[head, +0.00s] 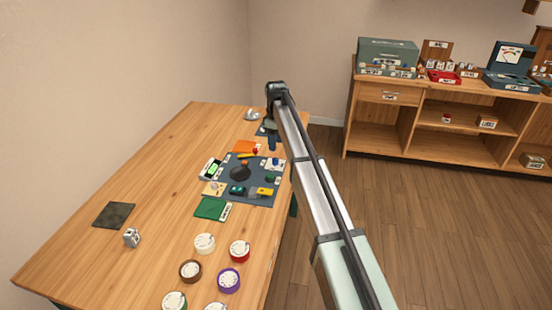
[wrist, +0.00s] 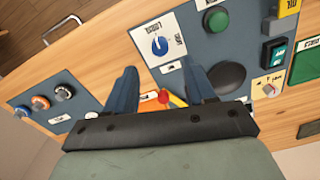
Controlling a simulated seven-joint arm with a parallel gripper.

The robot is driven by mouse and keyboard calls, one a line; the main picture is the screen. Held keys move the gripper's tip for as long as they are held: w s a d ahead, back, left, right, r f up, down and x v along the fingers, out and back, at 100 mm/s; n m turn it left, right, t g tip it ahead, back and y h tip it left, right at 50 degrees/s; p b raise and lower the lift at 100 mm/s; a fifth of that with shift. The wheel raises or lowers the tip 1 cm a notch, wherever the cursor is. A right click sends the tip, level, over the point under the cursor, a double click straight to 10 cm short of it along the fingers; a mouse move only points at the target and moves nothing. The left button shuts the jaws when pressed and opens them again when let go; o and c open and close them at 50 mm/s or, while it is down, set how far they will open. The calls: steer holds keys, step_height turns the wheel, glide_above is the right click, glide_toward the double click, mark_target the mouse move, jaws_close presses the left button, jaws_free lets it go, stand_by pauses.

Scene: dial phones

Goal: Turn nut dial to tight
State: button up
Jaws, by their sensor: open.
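A blue dial (wrist: 160,46) sits on a white plate (wrist: 171,26) with small printed labels, which I cannot read clearly. It is on the dark blue-grey panel (wrist: 195,45), and I cannot confirm from the print that it is the nut dial. My gripper (wrist: 159,68) is open and empty, its two blue fingers apart, with the dial beyond the fingertips in the wrist view. In the head view my gripper (head: 272,143) hangs over the right edge of the table, by the panel's far right corner.
A red ball (wrist: 165,96) with a yellow-orange part shows between the fingers. A green button (wrist: 217,19), black disc (wrist: 227,77) and teal switch (wrist: 277,51) share the panel. Another panel at left has several knobs (wrist: 39,103). Round dials (head: 190,270) stand on the near table.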

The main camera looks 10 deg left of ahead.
mark_target(276, 160)
step_height(276, 160, down, 8)
steer(key=shift+f, duration=0.15)
stand_by(0.3)
steer(key=shift+c, duration=0.3)
jaws_close()
